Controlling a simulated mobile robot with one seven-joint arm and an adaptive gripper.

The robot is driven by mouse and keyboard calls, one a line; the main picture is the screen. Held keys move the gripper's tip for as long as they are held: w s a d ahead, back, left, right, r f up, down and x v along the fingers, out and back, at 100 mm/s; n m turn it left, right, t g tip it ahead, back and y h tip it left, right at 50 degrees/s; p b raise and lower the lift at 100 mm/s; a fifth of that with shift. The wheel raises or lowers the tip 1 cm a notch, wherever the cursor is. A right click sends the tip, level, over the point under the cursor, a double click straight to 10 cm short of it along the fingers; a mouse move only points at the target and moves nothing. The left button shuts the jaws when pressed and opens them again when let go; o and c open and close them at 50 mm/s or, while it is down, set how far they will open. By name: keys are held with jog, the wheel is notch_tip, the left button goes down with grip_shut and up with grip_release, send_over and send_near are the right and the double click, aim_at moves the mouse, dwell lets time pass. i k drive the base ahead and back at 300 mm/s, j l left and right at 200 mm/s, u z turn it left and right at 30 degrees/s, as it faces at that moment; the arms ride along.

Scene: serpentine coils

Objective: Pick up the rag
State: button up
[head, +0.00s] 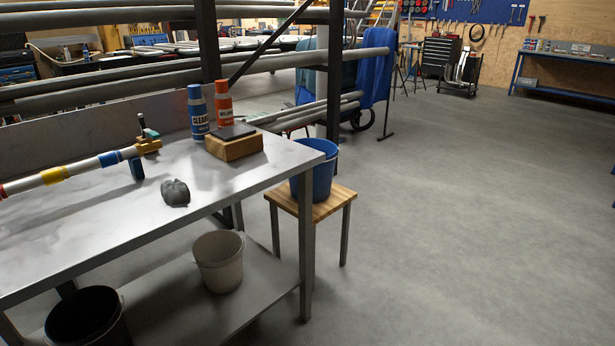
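A dark grey crumpled lump (175,193), which looks like the rag, lies on the worktable (225,182) near its front edge. It sits apart from the other things on the top, with bare surface around it. My gripper is not in view.
A clamped pipe with coloured bands (55,174) lies left of the rag. A blue bottle (197,115), an orange bottle (224,103) and a wooden block (234,147) stand behind right. A blue bucket (315,172) sits on a stool (335,201). Floor at right is clear.

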aim_at(177, 191)
jog(key=i+u, duration=0.1)
jog(key=i, duration=0.35)
jog(key=i+l+u, duration=0.1)
jog(key=i, duration=0.3)
